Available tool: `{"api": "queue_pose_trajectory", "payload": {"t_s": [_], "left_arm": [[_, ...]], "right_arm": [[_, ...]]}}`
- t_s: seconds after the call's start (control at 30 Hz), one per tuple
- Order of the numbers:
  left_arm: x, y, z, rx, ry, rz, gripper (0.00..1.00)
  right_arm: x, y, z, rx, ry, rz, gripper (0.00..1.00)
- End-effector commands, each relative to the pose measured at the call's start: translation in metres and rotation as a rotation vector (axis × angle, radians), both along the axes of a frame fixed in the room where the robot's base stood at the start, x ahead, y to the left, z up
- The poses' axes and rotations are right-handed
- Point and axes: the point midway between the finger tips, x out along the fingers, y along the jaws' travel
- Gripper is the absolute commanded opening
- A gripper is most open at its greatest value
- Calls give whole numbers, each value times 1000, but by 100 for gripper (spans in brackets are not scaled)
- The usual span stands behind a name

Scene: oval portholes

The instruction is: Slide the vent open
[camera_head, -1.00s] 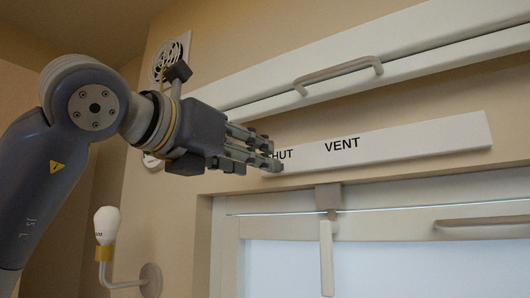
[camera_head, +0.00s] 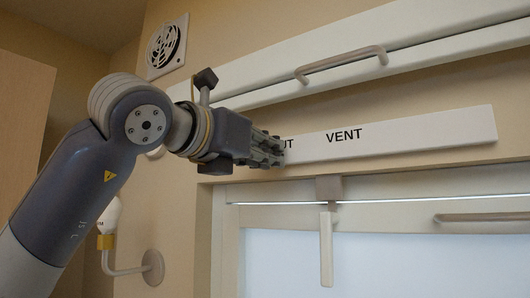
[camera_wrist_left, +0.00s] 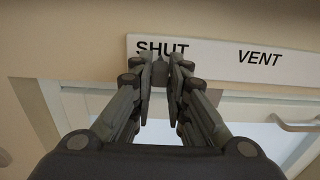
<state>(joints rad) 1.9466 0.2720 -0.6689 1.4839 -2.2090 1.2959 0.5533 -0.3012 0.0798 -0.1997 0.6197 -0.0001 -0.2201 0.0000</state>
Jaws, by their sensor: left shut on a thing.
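The vent (camera_head: 420,135) is a long white strip on the wall above the window, lettered "SHUT" and "VENT". In the head view my left gripper (camera_head: 277,152) is at its left end and hides part of "SHUT". In the left wrist view the vent (camera_wrist_left: 215,52) runs across the top, and my left gripper (camera_wrist_left: 160,75) is shut on a small dark knob (camera_wrist_left: 160,72) just below "SHUT". Most of the knob is hidden between the fingertips. My right gripper is not in view.
A white cabinet front with a bar handle (camera_head: 342,65) runs above the vent. Below is the window frame with a hanging latch (camera_head: 326,245) and a handle (camera_head: 480,217). A wall lamp (camera_head: 108,222) is partly behind my left arm. A round fan grille (camera_head: 167,46) is upper left.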

Motion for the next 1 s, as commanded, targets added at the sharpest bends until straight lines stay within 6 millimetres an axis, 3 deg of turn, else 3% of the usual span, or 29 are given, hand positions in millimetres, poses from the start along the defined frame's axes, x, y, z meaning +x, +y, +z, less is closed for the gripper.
{"api": "queue_pose_trajectory", "payload": {"t_s": [0.17, 0.4, 0.53, 0.7, 0.97, 1.0], "left_arm": [[-11, -15, -1, 1, -3, -3, 0], [-49, -71, -2, 3, -7, -4, 0], [-63, -92, 0, 0, -5, -2, 0], [-70, -103, 1, -2, -5, -1, 0], [-71, -104, 2, -2, -5, -2, 0], [-71, -104, 2, -2, -5, -3, 19]], "right_arm": [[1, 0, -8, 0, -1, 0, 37], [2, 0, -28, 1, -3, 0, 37], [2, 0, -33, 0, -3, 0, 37], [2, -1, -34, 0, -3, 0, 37], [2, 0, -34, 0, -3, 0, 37], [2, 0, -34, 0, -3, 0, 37]]}}
